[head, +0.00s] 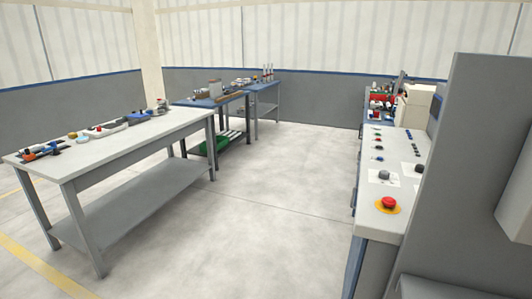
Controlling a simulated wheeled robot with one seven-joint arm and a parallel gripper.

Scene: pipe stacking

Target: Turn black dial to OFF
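A control bench (370,216) with a light top stands at the right. Two dark dials sit on white label plates on it: one dial (384,175) is nearer the bench's left edge, and the other dial (419,168) is further right. I cannot tell which one is the task's black dial. The dial settings and label text are too small to read. My gripper is not in view.
A red mushroom button (389,203) on a yellow disc is at the bench's near end. Smaller buttons lie further back. A large grey shape hides the right side. A white worktable (120,143) with tools stands left. The floor (280,185) between is clear.

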